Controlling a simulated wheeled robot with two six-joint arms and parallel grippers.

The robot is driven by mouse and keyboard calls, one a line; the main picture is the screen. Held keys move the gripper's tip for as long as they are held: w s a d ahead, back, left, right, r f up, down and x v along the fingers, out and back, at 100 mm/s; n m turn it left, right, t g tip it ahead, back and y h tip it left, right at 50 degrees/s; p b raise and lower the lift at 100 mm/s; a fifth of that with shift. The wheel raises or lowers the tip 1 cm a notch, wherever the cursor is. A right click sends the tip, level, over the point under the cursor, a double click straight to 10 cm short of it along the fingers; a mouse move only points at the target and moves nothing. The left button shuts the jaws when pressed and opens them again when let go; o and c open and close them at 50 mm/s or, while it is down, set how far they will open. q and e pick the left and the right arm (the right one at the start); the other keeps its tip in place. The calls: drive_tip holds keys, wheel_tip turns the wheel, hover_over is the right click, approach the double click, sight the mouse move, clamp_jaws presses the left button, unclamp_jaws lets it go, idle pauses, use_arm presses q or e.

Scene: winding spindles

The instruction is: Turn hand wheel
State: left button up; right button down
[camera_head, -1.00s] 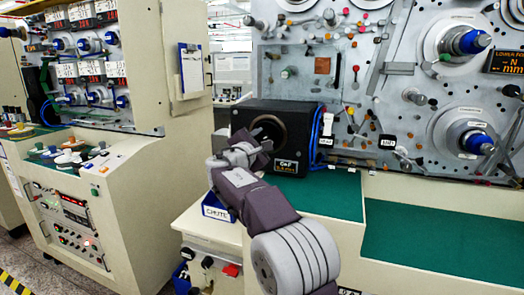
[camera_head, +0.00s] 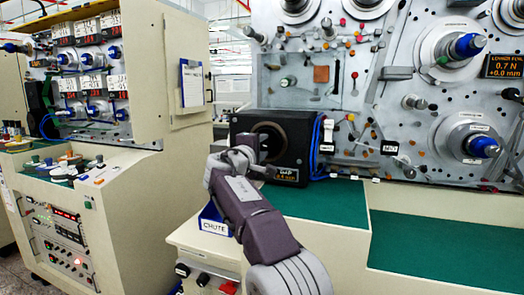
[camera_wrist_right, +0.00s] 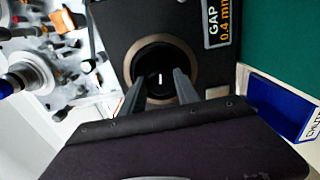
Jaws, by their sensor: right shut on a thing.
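A black box (camera_head: 300,168) stands on the green-topped bench. A tan ring (camera_wrist_right: 140,48) on its front surrounds a dark round part, which I take for the hand wheel (camera_wrist_right: 158,60). It carries a small white mark. My right gripper (camera_head: 260,150) reaches to the ring from the front left. In the right wrist view its two dark fingers (camera_wrist_right: 160,84) lie at either side of the dark round part and are shut on it. The fingertips' exact contact is hard to see in the dark. My left gripper is in neither view.
A GAP display (camera_wrist_right: 222,22) reading 0.4 mm is on the box. Blue cables (camera_head: 317,145) run at the box's right side. A panel with spindles (camera_head: 468,46) rises behind. The green bench top (camera_head: 335,205) is clear.

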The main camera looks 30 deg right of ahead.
drive_tip(key=shift+m, duration=0.3)
drive_tip(key=shift+f, duration=0.1)
drive_tip(key=c, duration=0.9)
unclamp_jaws()
drive_tip(key=shift+s+a, duration=0.2)
drive_tip(key=shift+a, duration=0.05)
drive_tip(key=b+v, duration=0.2)
drive_tip(key=v, duration=0.6)
drive_tip(key=shift+s, duration=0.25)
drive_tip(key=shift+a, duration=0.15)
